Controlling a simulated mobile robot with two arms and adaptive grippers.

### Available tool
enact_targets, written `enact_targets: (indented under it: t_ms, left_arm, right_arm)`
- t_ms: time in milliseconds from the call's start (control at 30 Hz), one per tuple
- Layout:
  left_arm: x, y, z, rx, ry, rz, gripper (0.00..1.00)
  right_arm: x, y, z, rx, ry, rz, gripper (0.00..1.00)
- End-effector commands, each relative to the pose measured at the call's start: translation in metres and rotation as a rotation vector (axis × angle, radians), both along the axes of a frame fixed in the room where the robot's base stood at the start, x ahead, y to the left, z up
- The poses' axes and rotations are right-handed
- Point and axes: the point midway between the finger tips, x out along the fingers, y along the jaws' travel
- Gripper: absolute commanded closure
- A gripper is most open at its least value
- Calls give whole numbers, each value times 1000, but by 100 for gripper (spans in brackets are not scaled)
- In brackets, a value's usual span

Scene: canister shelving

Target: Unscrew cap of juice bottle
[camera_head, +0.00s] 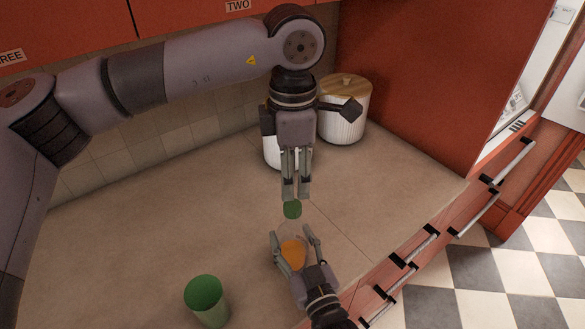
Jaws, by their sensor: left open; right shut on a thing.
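The juice bottle shows as an orange body (293,252) low in the middle of the head view, between the fingers of my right gripper (291,234), which is shut on it. A green cap (292,209) shows just above the orange body in the picture. My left gripper (295,193) points down from above, its fingertips at the cap's upper edge. It is open, with a narrow gap between its fingers. I cannot tell whether the fingers touch the cap, or whether the cap sits on the bottle. The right gripper hides part of the bottle.
A green cup (207,298) stands on the counter (150,235) at the lower left. White canisters stand at the back; one with a wooden lid (342,118) is right of my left gripper, another (280,152) partly behind it. The counter's left and middle are clear.

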Motion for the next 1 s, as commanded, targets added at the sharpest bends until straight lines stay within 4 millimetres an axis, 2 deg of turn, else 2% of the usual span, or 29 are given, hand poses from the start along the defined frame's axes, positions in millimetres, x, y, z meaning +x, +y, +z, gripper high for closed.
enact_targets:
  t_ms: [200, 367, 800, 1000]
  left_arm:
    - [1, 0, 4, -2, -2, -243, 56]
    - [0, 0, 1, -2, 0, -306, 56]
    - [0, 1, -60, -2, 2, -309, 56]
    - [0, 1, -74, -2, 0, -309, 56]
  right_arm:
    - [0, 0, 0, 0, 0, 0, 100]
    - [0, 0, 0, 0, 0, 0, 100]
    - [0, 0, 0, 0, 0, 0, 100]
    - [0, 0, 0, 0, 0, 0, 100]
